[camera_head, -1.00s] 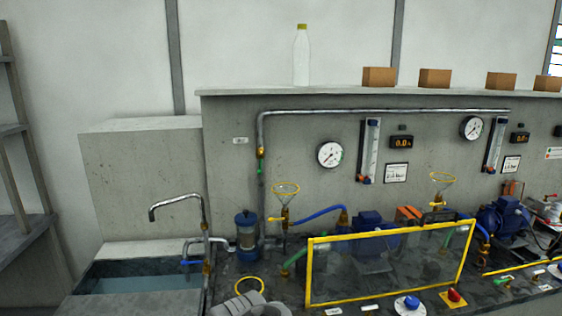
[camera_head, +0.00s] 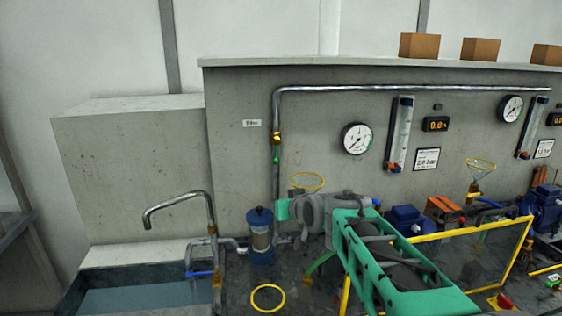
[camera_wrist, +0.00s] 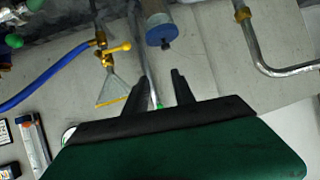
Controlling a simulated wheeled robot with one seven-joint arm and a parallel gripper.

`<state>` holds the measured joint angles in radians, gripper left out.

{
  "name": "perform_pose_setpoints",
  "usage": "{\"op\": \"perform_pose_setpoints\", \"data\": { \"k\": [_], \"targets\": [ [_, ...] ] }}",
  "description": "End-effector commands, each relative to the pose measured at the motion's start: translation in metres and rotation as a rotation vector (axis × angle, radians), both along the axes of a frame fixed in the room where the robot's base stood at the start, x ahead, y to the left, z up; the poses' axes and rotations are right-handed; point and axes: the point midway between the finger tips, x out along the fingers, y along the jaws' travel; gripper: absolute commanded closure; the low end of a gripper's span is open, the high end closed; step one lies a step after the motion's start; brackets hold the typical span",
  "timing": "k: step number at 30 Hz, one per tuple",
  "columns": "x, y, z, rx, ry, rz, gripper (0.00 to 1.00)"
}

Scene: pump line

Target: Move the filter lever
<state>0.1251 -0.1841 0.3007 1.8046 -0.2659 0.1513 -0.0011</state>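A brass valve (camera_head: 277,139) with a small green lever (camera_head: 276,156) is on the vertical pipe beside a small wall label that seems to read "Filter". In the wrist view a green tip (camera_wrist: 158,106), probably that lever, shows between the fingers, partly hidden by my gripper body. My gripper (camera_wrist: 156,83) is open, with a clear gap between its black fingers and nothing held. In the head view its green end is below the lever and right of the blue-capped filter (camera_head: 260,237); its fingers cannot be made out there. The filter also shows in the wrist view (camera_wrist: 157,22).
A brass valve with a yellow handle (camera_wrist: 118,48) and a blue hose (camera_wrist: 45,78) are beside my gripper in the wrist view. A bent tap (camera_head: 180,205) stands over the sink (camera_head: 140,302). A yellow-framed clear guard (camera_head: 470,231) is at right. The wall near the label is clear.

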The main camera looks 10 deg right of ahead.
Motion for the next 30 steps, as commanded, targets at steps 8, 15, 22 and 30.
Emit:
{"op": "perform_pose_setpoints", "data": {
  "k": [8,15,22,30],
  "targets": [
    [0.115,-0.028,0.069,0.117,-0.461,0.013,0.69],
    [0.152,-0.018,0.076,0.12,-0.474,0.018,0.69],
    [0.185,-0.01,0.076,0.12,-0.473,0.018,0.69],
    [0.19,-0.01,0.075,0.12,-0.475,0.017,0.69]
  ]
}}
